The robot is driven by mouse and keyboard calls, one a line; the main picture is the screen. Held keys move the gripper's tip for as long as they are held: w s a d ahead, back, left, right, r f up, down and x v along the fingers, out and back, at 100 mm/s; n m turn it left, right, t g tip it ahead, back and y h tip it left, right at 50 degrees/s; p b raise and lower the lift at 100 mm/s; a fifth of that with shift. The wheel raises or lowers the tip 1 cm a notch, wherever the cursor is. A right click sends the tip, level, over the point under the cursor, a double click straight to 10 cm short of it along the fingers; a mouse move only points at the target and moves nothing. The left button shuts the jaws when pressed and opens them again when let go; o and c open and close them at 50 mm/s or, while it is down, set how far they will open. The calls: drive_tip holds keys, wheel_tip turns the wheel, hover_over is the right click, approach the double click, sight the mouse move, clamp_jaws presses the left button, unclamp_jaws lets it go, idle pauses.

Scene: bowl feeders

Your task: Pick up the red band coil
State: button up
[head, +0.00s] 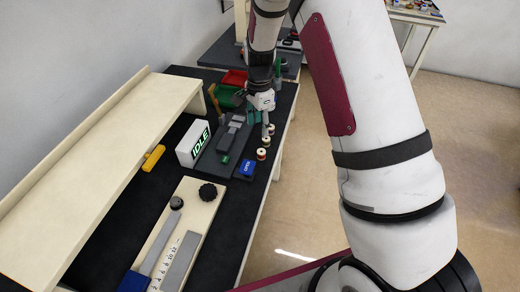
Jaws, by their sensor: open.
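Several small pale coils stand in a row along the right edge of the dark bench. The nearest coil (261,154) shows a reddish band. The middle coil (265,142) and the farthest coil (271,129) also look pale with darker bands. They are too small to tell for sure which is the red band coil. My gripper (264,120) is open and points down, above or just behind the farthest coil. Its fingertips partly hide the bench there, and I cannot tell if they touch anything.
A grey fixture (230,140) stands left of the coils, beside a white box reading IDLE (194,143). A blue block (247,168) lies nearer. Red (235,78) and green (228,96) bins stand behind. A cream shelf (100,160) runs along the left.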

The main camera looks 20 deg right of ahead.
hover_over(261, 152)
drive_tip(key=f, duration=0.6)
drive_tip(key=shift+w+a+f+p, duration=0.2)
drive_tip(key=shift+p, duration=0.15)
drive_tip(key=f, duration=0.2)
drive_tip(key=f+p, duration=0.1)
drive_tip(key=f, duration=0.1)
drive_tip(key=shift+s+d+f, duration=0.1)
drive_tip(key=shift+s+d, duration=0.15)
drive_tip(key=shift+d, duration=0.05)
drive_tip(key=shift+w+f, duration=0.1)
drive_tip(key=shift+f, duration=0.55)
drive_tip(key=shift+c, duration=0.3)
drive_tip(key=c, duration=1.1)
